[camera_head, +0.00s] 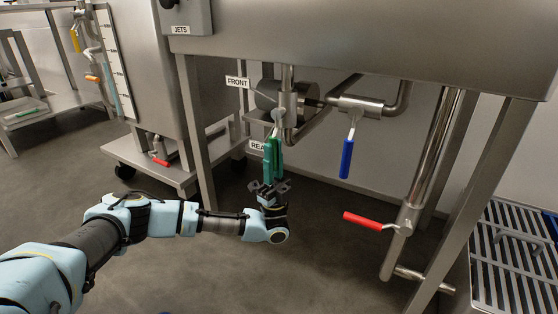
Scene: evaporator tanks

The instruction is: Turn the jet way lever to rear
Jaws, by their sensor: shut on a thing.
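The jet way lever (276,146) has a green handle that hangs down from a valve under the tank. It points almost straight down, beside the REAR label (257,146). The handle hides the right end of that label. The FRONT label (237,82) is higher and to the left of the valve. My gripper (272,168) reaches up from below and is shut on the green handle. The exact contact of the fingers is too small to make out.
A blue-handled lever (347,158) hangs to the right of the green one. A red-handled lever (362,221) sticks out lower right from a vertical pipe. A steel tank leg (195,130) stands left of my gripper. The floor below is clear.

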